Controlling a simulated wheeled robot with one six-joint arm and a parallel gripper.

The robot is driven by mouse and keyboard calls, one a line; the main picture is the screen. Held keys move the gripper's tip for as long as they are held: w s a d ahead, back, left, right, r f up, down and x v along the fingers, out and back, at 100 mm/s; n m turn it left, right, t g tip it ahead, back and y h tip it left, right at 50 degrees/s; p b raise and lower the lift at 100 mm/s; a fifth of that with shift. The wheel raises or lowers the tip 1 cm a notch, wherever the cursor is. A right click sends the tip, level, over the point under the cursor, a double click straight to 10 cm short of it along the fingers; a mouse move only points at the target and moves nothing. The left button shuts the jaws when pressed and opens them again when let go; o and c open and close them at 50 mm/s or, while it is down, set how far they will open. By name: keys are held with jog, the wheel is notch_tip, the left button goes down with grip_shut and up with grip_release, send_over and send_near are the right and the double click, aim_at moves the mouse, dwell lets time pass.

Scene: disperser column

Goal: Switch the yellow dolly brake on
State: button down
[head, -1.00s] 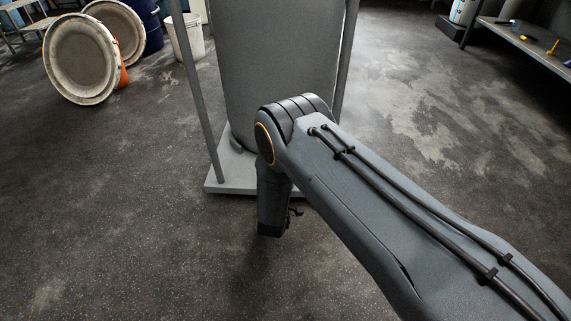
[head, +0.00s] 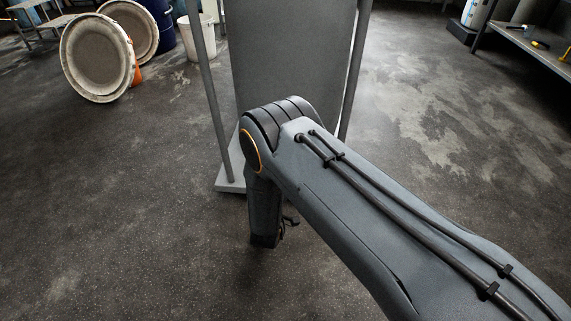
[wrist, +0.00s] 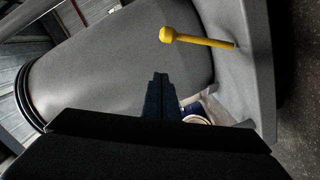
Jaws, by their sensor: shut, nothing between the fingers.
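The yellow brake lever (wrist: 205,40), a short rod with a rounded knob at its left end, shows in the upper right of the wrist view. Its right end meets a grey plate (wrist: 258,70). My gripper (wrist: 160,78) is shut and empty, its dark fingers pointing up in the picture, below and left of the knob, apparently apart from it. In the head view my arm hides part of the grey column stand (head: 230,188), and the lever is not visible there.
A large grey cylinder (wrist: 120,60) lies across the wrist view behind the fingers. In the head view, round lids (head: 97,58), a white bucket (head: 197,38) and a shelf (head: 525,38) stand farther off. Floor left of the stand is clear.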

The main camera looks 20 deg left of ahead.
jog(key=shift+p+v, duration=0.55)
jog(key=shift+v, duration=2.05)
jog(key=shift+w+r, duration=0.1)
jog(key=w+a+r+m+g, duration=0.2)
jog(key=a+r+g, duration=0.15)
jog(key=r, duration=0.35)
jog(key=s+d+r+m+g+y, duration=0.15)
jog(key=s+r+g, duration=0.3)
jog(key=r, duration=0.55)
jog(key=s+d+r+m+g+h, duration=0.2)
jog(key=s+d+r+g, duration=0.35)
jog(key=s+d, duration=0.75)
jog(key=s+d+r+m+g+h, duration=0.25)
jog(key=s+d+r, duration=0.75)
jog(key=d, duration=0.6)
jog(key=d+r+m+p, duration=0.3)
jog(key=d+r+p, duration=0.7)
jog(key=r+p, duration=0.2)
jog(key=d+r+m+h+p, duration=0.1)
jog(key=d+r+m+p, duration=0.2)
jog(key=d+r+p, duration=0.7)
jog(key=shift+s+d+r+g+p, duration=0.15)
jog(key=shift+s+r+g+p, duration=0.25)
jog(key=shift+r+p, duration=2.35)
